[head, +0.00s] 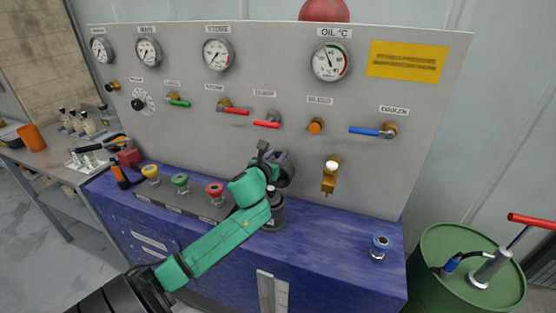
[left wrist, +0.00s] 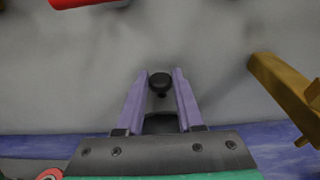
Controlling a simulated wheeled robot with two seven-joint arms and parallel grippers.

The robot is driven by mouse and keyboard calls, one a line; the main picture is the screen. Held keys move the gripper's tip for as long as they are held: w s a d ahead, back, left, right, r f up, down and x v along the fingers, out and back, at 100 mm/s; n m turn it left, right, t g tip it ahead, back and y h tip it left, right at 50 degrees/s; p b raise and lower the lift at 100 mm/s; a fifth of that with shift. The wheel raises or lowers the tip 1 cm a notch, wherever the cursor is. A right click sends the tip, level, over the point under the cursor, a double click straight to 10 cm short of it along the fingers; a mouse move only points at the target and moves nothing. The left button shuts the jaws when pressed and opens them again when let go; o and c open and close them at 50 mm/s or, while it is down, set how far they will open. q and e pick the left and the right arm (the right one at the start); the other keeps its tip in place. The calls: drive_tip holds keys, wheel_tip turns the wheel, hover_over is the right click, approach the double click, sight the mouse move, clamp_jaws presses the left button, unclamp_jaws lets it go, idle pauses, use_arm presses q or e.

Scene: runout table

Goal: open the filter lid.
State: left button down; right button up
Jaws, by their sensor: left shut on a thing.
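My left gripper (head: 281,158) is above the dark filter housing (head: 277,214), which stands on the blue bench in front of the grey panel. In the left wrist view, its two purple fingers (left wrist: 160,84) are on either side of a small black knob (left wrist: 160,86), which appears to belong to the filter lid. The gripper is shut on this knob. My green wrist and the gripper hide most of the lid in the head view, so its exact tilt is hard to tell. My right gripper is not in view.
A brass tap (head: 330,175) sticks out of the panel just right of the gripper; it also shows in the left wrist view (left wrist: 285,92). Red, green and yellow caps (head: 215,190) stand left along the bench. A green drum (head: 468,250) stands at the right.

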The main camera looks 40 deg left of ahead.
use_arm(q)
drive_tip(key=c, duration=0.5)
unclamp_jaws()
drive_tip(key=shift+w, duration=0.1)
drive_tip(key=shift+c, duration=0.2)
drive_tip(key=shift+w+a+f, duration=0.1)
drive_tip(key=b+v, duration=0.2)
drive_tip(key=v, duration=1.2)
drive_tip(key=shift+s, duration=0.25)
